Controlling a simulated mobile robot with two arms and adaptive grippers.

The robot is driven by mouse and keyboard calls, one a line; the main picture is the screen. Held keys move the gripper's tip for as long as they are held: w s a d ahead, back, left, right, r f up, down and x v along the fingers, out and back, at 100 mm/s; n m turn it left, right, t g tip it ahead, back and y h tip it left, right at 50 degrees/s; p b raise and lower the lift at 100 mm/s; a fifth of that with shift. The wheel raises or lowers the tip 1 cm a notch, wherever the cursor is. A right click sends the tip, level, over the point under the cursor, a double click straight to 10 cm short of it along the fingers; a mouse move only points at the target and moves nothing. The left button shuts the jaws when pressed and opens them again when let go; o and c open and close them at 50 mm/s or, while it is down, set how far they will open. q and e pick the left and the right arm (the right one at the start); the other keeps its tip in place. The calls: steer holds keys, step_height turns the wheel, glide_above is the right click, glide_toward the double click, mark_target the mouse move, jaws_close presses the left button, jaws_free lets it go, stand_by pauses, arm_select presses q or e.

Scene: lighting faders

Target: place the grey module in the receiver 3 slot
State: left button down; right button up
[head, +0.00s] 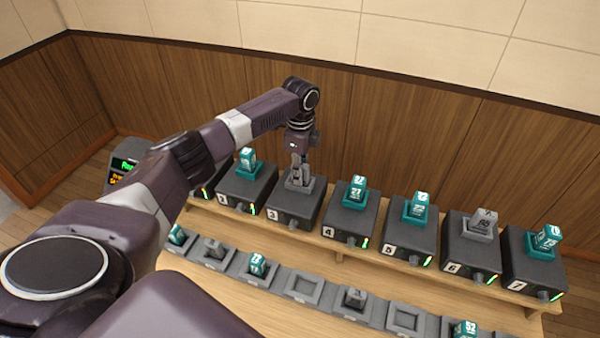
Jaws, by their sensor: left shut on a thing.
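The receiver 3 box (289,208) stands in the back row between receivers 2 and 4. My left gripper (299,173) points down over its top and is shut on the grey module, which is largely hidden by the fingers. The module is at the slot on top of the box, roughly upright; I cannot tell if it is fully seated. No green light shows on receiver 3. My right gripper is not in view.
Receiver 2 (240,190) and receiver 4 (345,226) flank it closely, each with a teal module. Receiver 6 (468,250) holds a grey module. A front row of holders has teal and grey modules and an empty holder (304,287). A wood-panelled wall (400,125) stands behind.

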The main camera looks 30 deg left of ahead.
arm_select(q)
steer(key=shift+s+d+f, duration=0.1)
steer(key=shift+s+f, duration=0.2)
steer(key=shift+f, duration=0.2)
steer(key=c, duration=1.8)
jaws_free()
steer(key=shift+s, duration=0.1)
steer(key=shift+c, duration=0.2)
steer(key=shift+f, duration=0.2)
steer(key=shift+r, duration=0.1)
steer(key=shift+w+r, duration=0.2)
steer(key=shift+r, duration=0.05)
steer(key=r+b, duration=0.1)
steer(key=r, duration=0.3)
steer(key=r+b, duration=0.1)
steer(key=r, duration=0.3)
steer(key=r+b, duration=0.2)
steer(key=r, duration=0.2)
steer(key=shift+w, duration=0.25)
steer(key=shift+r, duration=0.5)
